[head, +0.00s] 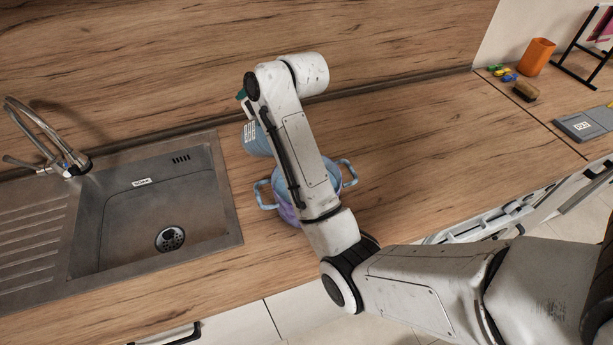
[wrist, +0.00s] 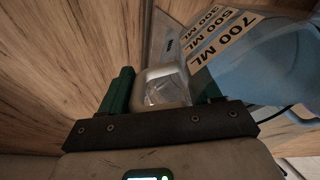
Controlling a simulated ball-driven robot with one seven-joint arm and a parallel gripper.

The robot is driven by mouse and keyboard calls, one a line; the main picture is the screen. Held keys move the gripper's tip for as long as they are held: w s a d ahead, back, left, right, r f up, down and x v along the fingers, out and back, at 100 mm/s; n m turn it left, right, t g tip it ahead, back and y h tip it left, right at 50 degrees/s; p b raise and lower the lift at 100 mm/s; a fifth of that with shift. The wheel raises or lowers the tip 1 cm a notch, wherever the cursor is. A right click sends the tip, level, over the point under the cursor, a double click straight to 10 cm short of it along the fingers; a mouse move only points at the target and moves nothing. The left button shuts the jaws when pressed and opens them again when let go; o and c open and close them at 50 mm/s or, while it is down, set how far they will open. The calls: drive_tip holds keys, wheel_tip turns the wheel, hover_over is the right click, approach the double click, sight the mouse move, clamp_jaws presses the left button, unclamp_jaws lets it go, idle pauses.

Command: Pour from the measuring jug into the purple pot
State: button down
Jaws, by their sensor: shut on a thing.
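The measuring jug (head: 257,140) is translucent blue with a pale volume label. It is up beside the pot, to its upper left in the head view, partly hidden by my arm. In the wrist view the jug (wrist: 262,72) fills the right side, its label reading 700, 500 and 300 ML. My gripper (wrist: 160,90) has green fingers and is shut on a pale, clear part of the jug, likely its handle. The purple pot (head: 287,213), with two bluish handles, stands on the counter, its middle and opening mostly hidden behind my arm. I cannot tell the jug's exact tilt or any flow.
A steel sink (head: 150,205) with a tap (head: 62,155) lies left of the pot. An orange cup (head: 537,57), small coloured pieces, a brown block (head: 525,91) and a grey scale (head: 585,125) are at the far right. The counter right of the pot is clear.

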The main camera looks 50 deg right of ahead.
drive_tip(key=shift+r, duration=0.1)
idle(0.7)
drive_tip(key=shift+w+d+g, duration=0.1)
drive_tip(key=shift+w+g, duration=0.25)
drive_tip(key=shift+g, duration=0.05)
drive_tip(key=shift+w+f+g, duration=0.5)
drive_tip(key=shift+f+g, duration=0.05)
drive_tip(key=shift+f, duration=0.25)
drive_tip(key=shift+w+f+g, duration=0.55)
drive_tip(key=shift+f+g, duration=0.05)
drive_tip(key=shift+f, duration=0.15)
drive_tip(key=shift+w+f+g, duration=0.5)
drive_tip(key=shift+f+g, duration=0.05)
drive_tip(key=shift+f, duration=0.25)
drive_tip(key=w+f+g+b, duration=0.1)
drive_tip(key=f+b, duration=0.1)
drive_tip(key=f, duration=0.1)
drive_tip(key=w+f+g+b, duration=0.1)
drive_tip(key=f+g+b, duration=0.1)
drive_tip(key=f+b, duration=0.1)
drive_tip(key=w+f+g+b, duration=0.1)
drive_tip(key=f+b, duration=0.2)
drive_tip(key=shift+w+d+f+g+y, duration=0.15)
drive_tip(key=shift+w+f+g+y, duration=0.15)
drive_tip(key=shift+w+f, duration=0.1)
drive_tip(key=shift+w+f+g+b, duration=0.2)
drive_tip(key=shift+f+g+b, duration=0.15)
drive_tip(key=shift+b, duration=0.9)
